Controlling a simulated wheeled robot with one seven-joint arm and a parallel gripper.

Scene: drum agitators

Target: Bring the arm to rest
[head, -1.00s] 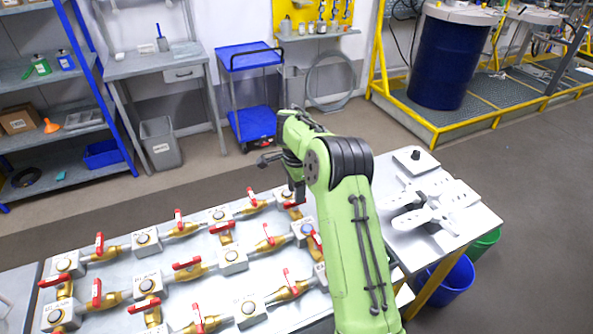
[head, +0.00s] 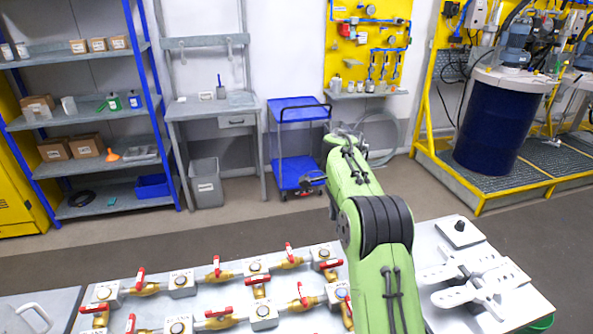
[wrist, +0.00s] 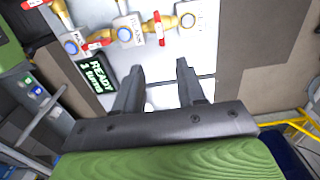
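My green arm (head: 375,225) rises from the bottom of the head view and reaches out over the bench. My gripper (wrist: 160,68) shows in the wrist view with its two dark fingers apart and nothing between them. In the head view only a dark end part shows beyond the arm, so the fingers are not clear there. The gripper hangs above the bench, apart from the valves and fittings below it.
Brass valves with red handles (head: 217,267) line the bench (head: 210,300). A display reading READY (wrist: 95,77) shows in the wrist view. A blue trolley (head: 298,150), shelves (head: 85,125) and a blue drum (head: 495,125) stand behind, with clear floor between.

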